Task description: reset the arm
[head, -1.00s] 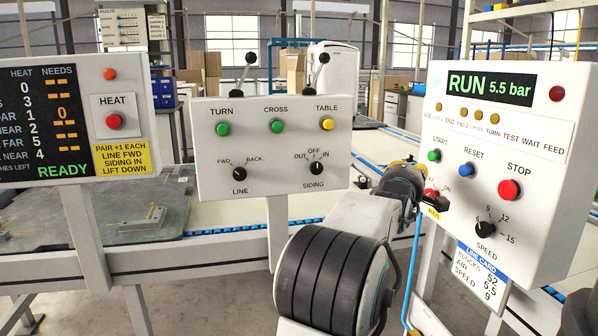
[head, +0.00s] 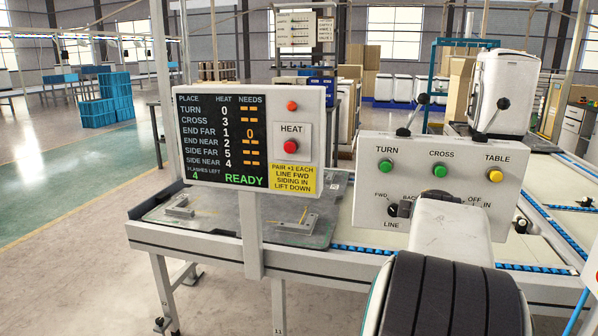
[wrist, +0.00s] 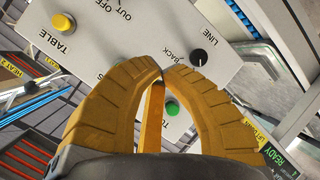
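My gripper (wrist: 166,72) has yellow ribbed fingers whose tips come together in the wrist view, with nothing visible between them. It is in front of the white control panel (wrist: 130,50), near the black LINE knob (wrist: 199,57) and a green button (wrist: 172,108); contact cannot be told. In the head view, my white arm with its black ribbed joint rises in front of the panel's (head: 365,155) lower right. It hides most of the SIDING knob area and most of my gripper. The panel's two levers (head: 413,115) (head: 491,116) stand on top.
A heat display panel (head: 248,138) reading READY stands left of the control panel. A conveyor table (head: 345,235) with blue-edged tracks runs behind both. A white machine (head: 503,88) stands at the back right. Open floor (head: 70,240) lies to the left.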

